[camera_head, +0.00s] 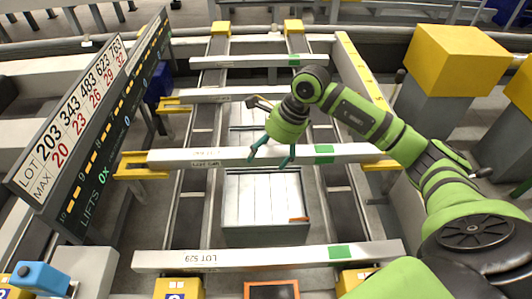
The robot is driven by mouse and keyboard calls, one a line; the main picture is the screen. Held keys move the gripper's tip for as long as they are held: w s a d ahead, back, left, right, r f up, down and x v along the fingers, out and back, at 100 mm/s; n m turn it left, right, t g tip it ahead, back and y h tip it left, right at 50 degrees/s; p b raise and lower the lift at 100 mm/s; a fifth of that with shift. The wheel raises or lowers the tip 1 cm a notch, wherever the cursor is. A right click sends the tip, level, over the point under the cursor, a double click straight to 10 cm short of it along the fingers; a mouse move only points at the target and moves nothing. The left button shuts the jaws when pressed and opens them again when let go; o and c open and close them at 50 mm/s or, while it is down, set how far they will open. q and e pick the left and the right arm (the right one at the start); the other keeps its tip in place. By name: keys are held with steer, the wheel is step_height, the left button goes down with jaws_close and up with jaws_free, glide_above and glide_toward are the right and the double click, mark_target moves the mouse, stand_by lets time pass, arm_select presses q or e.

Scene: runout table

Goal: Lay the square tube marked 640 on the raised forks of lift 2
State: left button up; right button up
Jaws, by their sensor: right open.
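Several pale square tubes lie across the runout table; no marking reads clearly as 640. The middle tube (220,157) has a green patch and small faint print, with its ends at yellow forks on the left (135,166) and right (383,165). The near tube (225,259) bears upside-down lot print and a green patch. My right gripper (268,162) is open, its two teal fingers apart at the middle tube; whether they touch it I cannot tell. A yellow block marked 2 (178,290) shows at the bottom edge. My left gripper is not in view.
Two farther tubes (260,61) (205,96) cross the rails. A grey box with white slats (262,200) sits under the middle tube. A lot board (75,125) stands left. Yellow-topped blocks (455,60) stand right. An orange-framed dark panel (271,290) is at the bottom.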

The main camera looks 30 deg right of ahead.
steer(key=v, duration=1.1)
steer(key=shift+a, duration=0.15)
